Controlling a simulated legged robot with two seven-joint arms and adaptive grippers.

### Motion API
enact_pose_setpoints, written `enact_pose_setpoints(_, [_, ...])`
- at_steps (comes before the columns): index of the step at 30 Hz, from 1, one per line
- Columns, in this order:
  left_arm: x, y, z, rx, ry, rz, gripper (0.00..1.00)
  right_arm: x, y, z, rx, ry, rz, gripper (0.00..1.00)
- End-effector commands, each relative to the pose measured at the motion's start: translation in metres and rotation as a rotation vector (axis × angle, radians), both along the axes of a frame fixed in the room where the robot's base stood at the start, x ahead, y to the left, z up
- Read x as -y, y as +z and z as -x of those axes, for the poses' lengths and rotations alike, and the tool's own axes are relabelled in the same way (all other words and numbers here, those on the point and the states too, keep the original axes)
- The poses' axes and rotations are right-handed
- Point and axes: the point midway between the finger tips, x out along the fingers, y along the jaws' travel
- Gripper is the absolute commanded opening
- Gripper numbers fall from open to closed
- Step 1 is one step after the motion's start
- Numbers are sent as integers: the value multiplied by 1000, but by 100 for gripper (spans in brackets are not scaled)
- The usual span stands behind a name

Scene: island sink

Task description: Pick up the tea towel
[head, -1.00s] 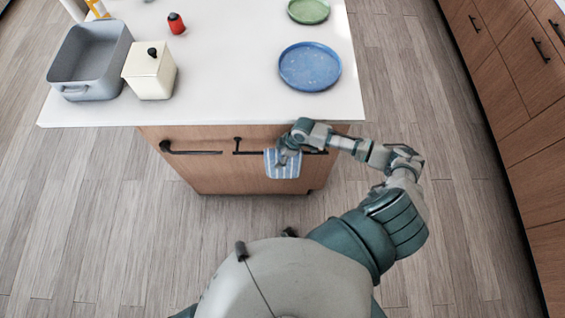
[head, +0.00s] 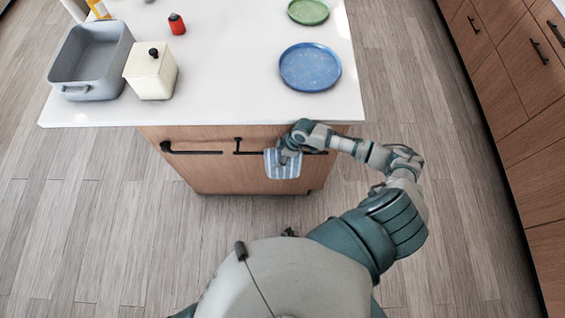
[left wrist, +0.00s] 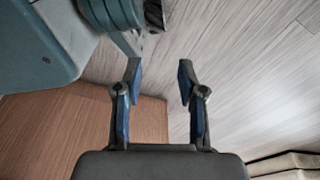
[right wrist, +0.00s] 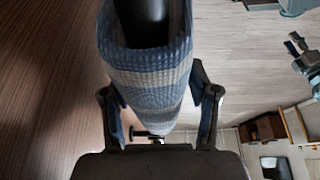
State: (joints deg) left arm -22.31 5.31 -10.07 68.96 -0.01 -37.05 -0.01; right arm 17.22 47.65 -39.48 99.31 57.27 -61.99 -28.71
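The tea towel (head: 283,168) is blue and white striped and hangs over a dark handle bar on the front of the wooden island. My right gripper (head: 287,155) is at the towel, just below the countertop edge. In the right wrist view the towel (right wrist: 147,75) drapes over the dark bar and lies between my right gripper's two spread fingers (right wrist: 158,105). I cannot tell whether they touch the cloth. My left gripper (left wrist: 158,75) is open and empty in its wrist view, with wooden panel and floor behind it. It is hidden in the head view.
The white countertop (head: 225,85) overhangs the towel. On it are a blue plate (head: 310,67), a green plate (head: 309,11), a cream canister (head: 150,76), a grey basin (head: 77,92) and a red shaker (head: 177,24). Another handle (head: 190,151) is left of the towel. Wooden drawers (head: 520,110) stand at right.

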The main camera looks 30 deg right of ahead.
Motion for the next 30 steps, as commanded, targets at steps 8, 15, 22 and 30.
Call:
enact_pose_setpoints(8, [-3, 0, 0, 0, -1, -3, 40, 1, 0, 0, -1, -1, 1, 7])
enact_pose_setpoints(15, [-2, -2, 0, -1, 0, -2, 40, 2, 0, 0, -2, -1, 2, 7])
enact_pose_setpoints(22, [-1, -1, -1, 7, 0, -1, 40, 1, 24, -1, 3, 0, 1, 7])
enact_pose_setpoints(30, [-4, -15, 23, -11, -1, -1, 40, 1, 80, -1, 4, 0, 1, 7])
